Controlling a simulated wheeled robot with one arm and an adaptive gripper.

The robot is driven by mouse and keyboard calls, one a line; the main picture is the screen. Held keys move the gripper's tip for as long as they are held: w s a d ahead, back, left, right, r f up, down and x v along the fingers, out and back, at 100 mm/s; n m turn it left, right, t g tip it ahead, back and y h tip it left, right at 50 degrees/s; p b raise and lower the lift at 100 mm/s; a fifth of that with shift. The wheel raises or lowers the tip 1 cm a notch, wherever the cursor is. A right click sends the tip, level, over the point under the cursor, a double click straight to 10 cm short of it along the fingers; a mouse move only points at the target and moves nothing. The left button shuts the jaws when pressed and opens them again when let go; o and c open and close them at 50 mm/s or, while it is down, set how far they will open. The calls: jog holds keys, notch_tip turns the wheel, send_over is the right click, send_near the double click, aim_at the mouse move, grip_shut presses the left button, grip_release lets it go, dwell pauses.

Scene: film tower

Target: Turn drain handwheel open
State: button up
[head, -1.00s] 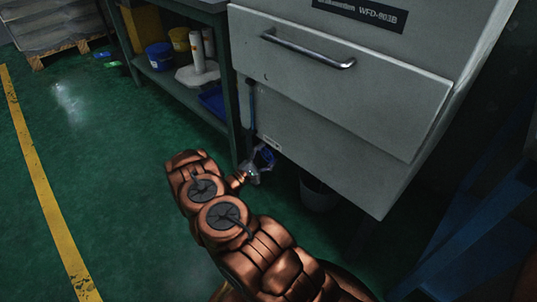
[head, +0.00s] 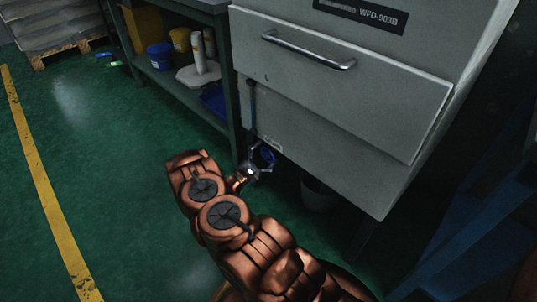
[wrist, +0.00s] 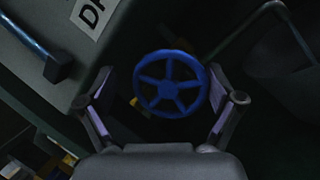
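The blue drain handwheel (wrist: 168,84) is a spoked ring, seen face-on in the wrist view. In the head view the handwheel (head: 266,157) shows small, low at the cabinet's near left corner. My gripper (wrist: 165,108) is open, with one finger on each side of the wheel.
A grey cabinet (head: 330,105) with a metal handle (head: 308,51) stands above the wheel. A workbench shelf (head: 185,82) with tubs is at the left.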

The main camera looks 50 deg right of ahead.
jog(key=shift+a+f, duration=0.1)
jog(key=shift+a, duration=0.05)
jog(key=shift+a+f, duration=0.1)
jog(key=shift+a, duration=0.15)
jog(key=v, duration=1.1)
jog(key=shift+a, duration=0.15)
jog(key=shift+c, duration=0.3)
